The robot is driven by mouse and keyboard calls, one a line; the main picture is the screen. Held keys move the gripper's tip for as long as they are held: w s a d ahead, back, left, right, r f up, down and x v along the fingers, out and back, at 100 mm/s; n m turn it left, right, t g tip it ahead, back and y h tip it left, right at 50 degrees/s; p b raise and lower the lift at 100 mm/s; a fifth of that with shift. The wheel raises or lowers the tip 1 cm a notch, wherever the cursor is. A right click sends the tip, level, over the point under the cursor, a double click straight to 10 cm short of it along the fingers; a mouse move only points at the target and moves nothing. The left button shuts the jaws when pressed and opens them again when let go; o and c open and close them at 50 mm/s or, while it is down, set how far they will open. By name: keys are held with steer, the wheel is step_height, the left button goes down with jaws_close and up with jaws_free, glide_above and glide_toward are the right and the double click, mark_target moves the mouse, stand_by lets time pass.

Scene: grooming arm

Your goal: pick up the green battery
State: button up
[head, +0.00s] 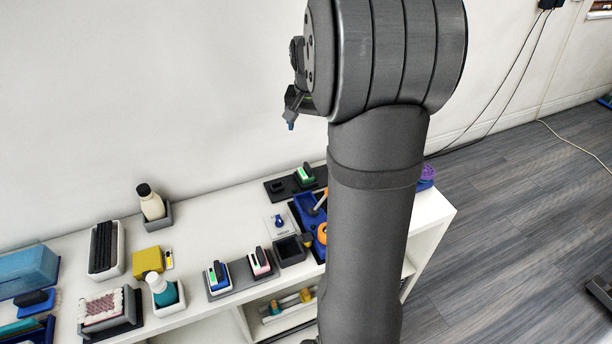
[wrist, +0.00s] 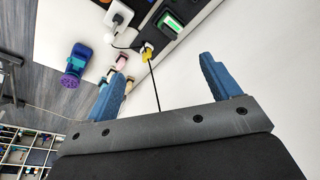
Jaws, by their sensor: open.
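The green battery (head: 306,174) sits in a black holder (head: 283,187) near the back of the white shelf top, just left of my arm in the head view. In the wrist view a green-faced block in a dark holder, which looks like the green battery (wrist: 171,22), shows at the top. In the head view my gripper is mostly hidden by my arm; only a small blue tip (head: 291,125) shows, well above the shelf and apart from the battery.
A blue device (head: 218,277) and a pink one (head: 260,263) stand in a dark tray. Bottles, a yellow block (head: 148,261) and boxes fill the left side. The white wall (head: 150,90) is close behind. In the wrist view, a cable with a yellow plug (wrist: 147,53) crosses the view between the fingers.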

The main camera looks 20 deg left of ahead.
steer(key=w+a+f+m+h, duration=0.2)
steer(key=a+f+m+h, duration=0.2)
steer(key=a+f+m, duration=0.5)
steer(key=m+t, duration=0.1)
steer(key=m, duration=0.1)
glide_toward(306, 168)
step_height(306, 168, down, 5)
steer(key=d, duration=0.2)
steer(key=w+f, duration=0.2)
steer(key=f, duration=0.2)
steer(key=shift+w+d+f, duration=0.2)
steer(key=shift+w+d, duration=0.15)
steer(key=shift+w, duration=0.05)
steer(key=c, duration=1.2)
